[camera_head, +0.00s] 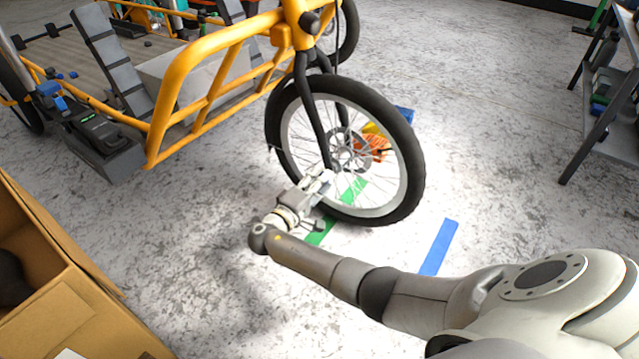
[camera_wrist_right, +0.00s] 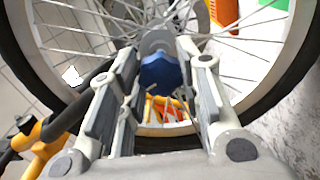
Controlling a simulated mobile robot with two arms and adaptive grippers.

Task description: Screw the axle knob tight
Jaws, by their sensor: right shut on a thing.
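The blue axle knob (camera_wrist_right: 160,72) sits at the wheel's hub, between the two fingers of my right gripper (camera_wrist_right: 158,62) in the right wrist view. The fingers are shut on it from both sides. In the head view my right gripper (camera_head: 322,180) is at the near side of the front wheel (camera_head: 408,160), low by the spokes, and the knob is hidden there. The black fork (camera_head: 317,118) runs down to the hub, and the brake disc (camera_head: 345,152) shows behind the spokes. My left gripper is not in view.
The yellow cargo bike frame (camera_head: 170,95) stands at the upper left. A cardboard box (camera_head: 60,290) is at the lower left, and a metal rack (camera_head: 575,150) at the right. Blue tape (camera_head: 440,245) and green tape (camera_head: 320,235) mark the floor. Orange things (camera_head: 376,148) lie behind the wheel.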

